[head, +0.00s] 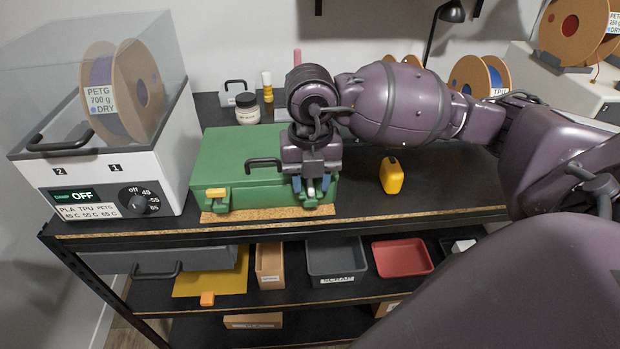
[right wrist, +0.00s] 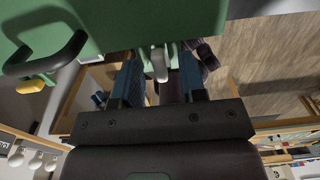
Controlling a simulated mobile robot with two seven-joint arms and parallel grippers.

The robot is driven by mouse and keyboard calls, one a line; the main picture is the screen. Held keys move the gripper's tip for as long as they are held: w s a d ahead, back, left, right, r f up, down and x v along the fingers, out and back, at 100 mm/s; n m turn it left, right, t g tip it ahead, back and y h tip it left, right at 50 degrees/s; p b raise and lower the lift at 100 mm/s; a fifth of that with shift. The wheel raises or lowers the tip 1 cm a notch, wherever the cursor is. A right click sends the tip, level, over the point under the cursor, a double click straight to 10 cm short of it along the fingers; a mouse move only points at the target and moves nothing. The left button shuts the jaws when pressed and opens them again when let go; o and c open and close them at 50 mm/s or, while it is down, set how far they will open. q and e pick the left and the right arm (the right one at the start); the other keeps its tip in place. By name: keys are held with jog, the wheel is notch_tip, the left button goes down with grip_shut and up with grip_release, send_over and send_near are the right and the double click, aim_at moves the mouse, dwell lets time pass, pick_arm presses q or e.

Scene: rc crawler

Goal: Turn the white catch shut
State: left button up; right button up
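A green case (head: 235,158) with a black handle (head: 264,162) stands on the bench. A yellow catch (head: 216,194) is on its front at the left. My right gripper (head: 311,187) is at the case's front right, pointing down. In the right wrist view the white catch (right wrist: 159,64) lies between the two blue-padded fingers (right wrist: 158,84), with gaps at its sides, so the gripper is open. I cannot tell whether the catch is shut. In the head view the gripper mostly hides it. My left gripper is not in view.
A filament dryer (head: 110,170) stands left of the case. A yellow object (head: 391,175) stands to its right, with bare bench around it. A jar (head: 247,109) is behind the case. Below are shelves with a grey bin (head: 335,262) and red tray (head: 402,258).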

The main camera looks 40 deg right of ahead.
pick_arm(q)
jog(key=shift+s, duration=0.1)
pick_arm(e)
grip_shut()
jog(key=shift+f+n+b, duration=0.15)
jog(key=shift+n+b, duration=0.2)
jog(key=shift+n, duration=0.95)
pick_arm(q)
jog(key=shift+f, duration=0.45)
pick_arm(e)
grip_release()
